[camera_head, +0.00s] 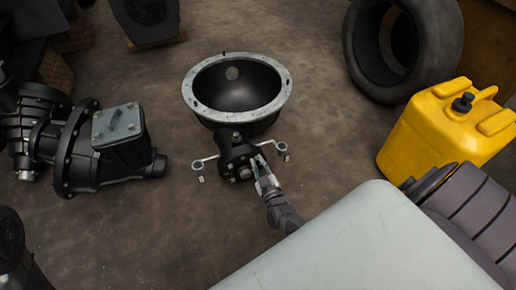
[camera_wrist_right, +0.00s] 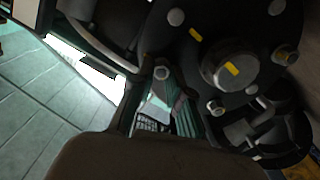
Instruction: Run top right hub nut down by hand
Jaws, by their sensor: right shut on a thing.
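The dark hub (camera_head: 239,160) stands in front of a large bowl-shaped housing with a pale bolted ring. In the right wrist view its round face (camera_wrist_right: 250,100) fills the upper right, with a central boss marked yellow and several studs and nuts around it. My right gripper (camera_head: 262,170) reaches the right side of the hub face. In the right wrist view its fingers (camera_wrist_right: 165,98) close at a small hub nut (camera_wrist_right: 162,73) near the face's edge. The fingers partly hide the grip. My left gripper is not in view.
The bowl housing (camera_head: 188,92) stands behind the hub, with small bracket arms (camera_head: 202,166) on both sides. A black gearbox assembly (camera_head: 75,150) lies left. A yellow canister (camera_head: 430,135) and a tyre (camera_head: 440,45) are at right. The floor between gearbox and hub is mostly clear.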

